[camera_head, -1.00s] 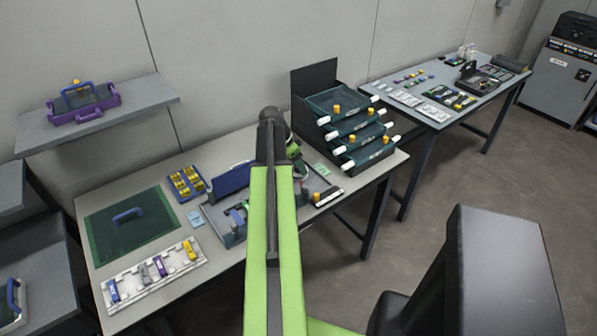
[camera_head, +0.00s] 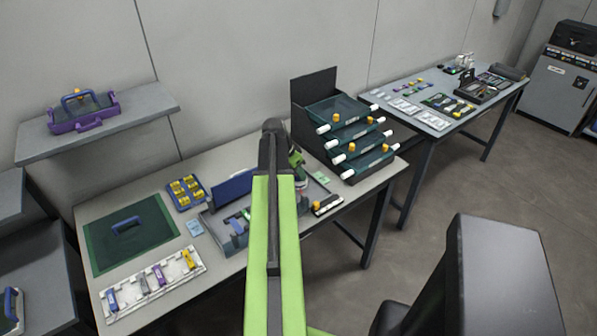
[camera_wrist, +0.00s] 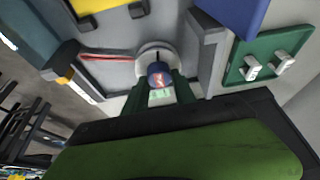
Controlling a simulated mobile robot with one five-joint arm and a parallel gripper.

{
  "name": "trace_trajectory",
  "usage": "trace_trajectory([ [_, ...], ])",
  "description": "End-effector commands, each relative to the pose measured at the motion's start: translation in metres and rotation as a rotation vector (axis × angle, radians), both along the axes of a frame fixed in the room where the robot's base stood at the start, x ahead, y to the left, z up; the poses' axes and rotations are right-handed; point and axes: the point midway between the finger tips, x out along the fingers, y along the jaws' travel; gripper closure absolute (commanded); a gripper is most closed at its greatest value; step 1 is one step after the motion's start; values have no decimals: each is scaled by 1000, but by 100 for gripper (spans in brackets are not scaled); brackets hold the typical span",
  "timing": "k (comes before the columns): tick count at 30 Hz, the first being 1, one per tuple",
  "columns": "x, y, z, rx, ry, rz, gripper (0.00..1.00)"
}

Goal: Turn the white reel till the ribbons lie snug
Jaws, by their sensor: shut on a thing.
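In the wrist view, the white reel (camera_wrist: 147,49) shows as a pale round rim behind a dark blue knob (camera_wrist: 158,74) with a red mark on its end. A red ribbon (camera_wrist: 108,57) runs from the left to the reel. My gripper (camera_wrist: 156,88) has its green fingers on both sides of the knob and is shut on it. In the head view, my gripper (camera_head: 296,158) is at the right part of the grey tray (camera_head: 207,222) on the table, and my arm hides part of the tray. I cannot tell how snug the ribbons lie.
A blue upright panel (camera_head: 230,186) stands at the tray's back. A black rack (camera_head: 313,88) with several sloped shelves stands close on the right. A green mat (camera_head: 150,240) and a white holder (camera_head: 133,293) lie left. A second table (camera_head: 400,82) is behind right.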

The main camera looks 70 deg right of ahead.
Motion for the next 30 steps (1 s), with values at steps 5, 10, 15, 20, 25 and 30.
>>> trace_trajectory([
  [5, -2, 3, -1, 8, 4, 52, 100],
  [10, -2, 3, -1, 8, 4, 51, 100],
  [15, -2, 2, -1, 6, 3, 51, 48],
  [20, -1, 2, -1, 5, 3, 51, 46],
  [25, -1, 2, 1, 4, 2, 51, 46],
  [30, 1, 5, 14, 3, 2, 53, 46],
])
